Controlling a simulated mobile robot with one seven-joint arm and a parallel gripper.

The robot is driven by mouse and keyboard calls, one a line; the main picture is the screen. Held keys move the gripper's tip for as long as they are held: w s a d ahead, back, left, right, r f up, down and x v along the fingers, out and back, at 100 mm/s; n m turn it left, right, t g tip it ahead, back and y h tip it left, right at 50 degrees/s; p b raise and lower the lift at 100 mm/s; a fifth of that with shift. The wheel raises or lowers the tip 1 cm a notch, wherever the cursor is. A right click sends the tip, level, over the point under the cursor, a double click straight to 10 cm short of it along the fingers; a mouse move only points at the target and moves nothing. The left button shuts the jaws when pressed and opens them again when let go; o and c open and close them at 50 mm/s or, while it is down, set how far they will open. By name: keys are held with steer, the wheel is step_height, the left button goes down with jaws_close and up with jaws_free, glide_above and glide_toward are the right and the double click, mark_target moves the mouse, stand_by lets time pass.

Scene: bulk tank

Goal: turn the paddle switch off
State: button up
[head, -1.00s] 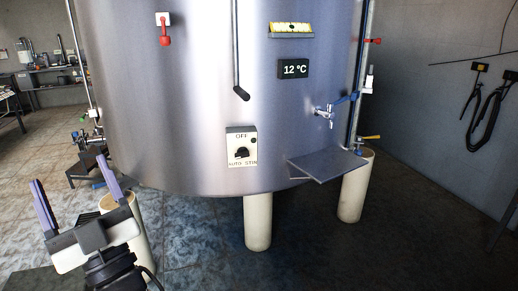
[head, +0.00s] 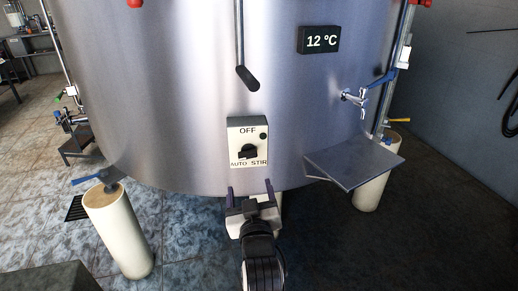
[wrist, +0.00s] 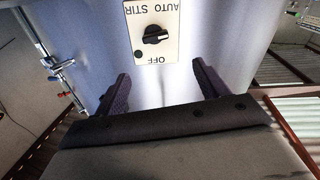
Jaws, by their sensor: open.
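The paddle switch (head: 248,151) is a black knob on a white plate (head: 235,135) on the front of the steel tank. OFF is printed above the knob, AUTO at lower left and STIR at lower right. The paddle lies roughly sideways, not upright towards OFF; which end is the pointer I cannot tell. In the wrist view the switch (wrist: 155,35) shows upside down, beyond my fingertips. My gripper (head: 250,188) is open and empty, just below the plate in the head view. In the wrist view its two purple fingers (wrist: 163,85) stand apart, with bare tank wall between them.
A grey shelf (head: 355,163) juts out right of the switch, with a tap (head: 355,97) above it. A black-ended lever (head: 247,78) hangs above the plate. A temperature display (head: 319,39) is at upper right. Pale legs (head: 120,228) stand below the tank.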

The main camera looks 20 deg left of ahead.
mark_target(248, 158)
steer(key=x, duration=0.4)
steer(key=p+x, duration=0.1)
steer(key=x, duration=0.4)
steer(key=d+x, duration=0.1)
steer(key=x, duration=0.4)
steer(key=shift+w+f+p, duration=0.25)
steer(key=shift+f+p, duration=0.05)
steer(key=shift+p, duration=0.1)
steer(key=c, duration=1)
